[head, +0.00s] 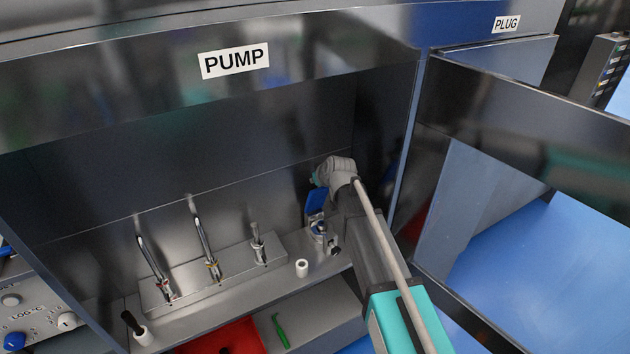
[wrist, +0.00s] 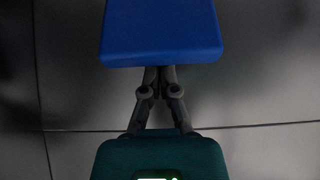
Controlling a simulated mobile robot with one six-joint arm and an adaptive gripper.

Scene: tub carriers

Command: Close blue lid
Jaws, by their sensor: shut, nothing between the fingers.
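The blue lid (head: 316,201) stands raised, tilted up above a small container (head: 318,229) at the right end of the pump bay's shelf. My arm partly covers the container. In the wrist view the blue lid (wrist: 160,32) fills the top middle. My gripper (wrist: 158,78) is shut and empty, its fingers running up to the lid's lower edge, where the lid hides the tips. I cannot tell whether they touch it. In the head view my wrist is just above and right of the lid, and the fingers are not clearly visible.
A rack (head: 190,284) with several metal spouts stands left of the container. A white ring (head: 302,268) is on the shelf between. A red tray (head: 225,338) and green tool (head: 280,330) lie below. The bay's right wall (head: 408,150) is close to my arm.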

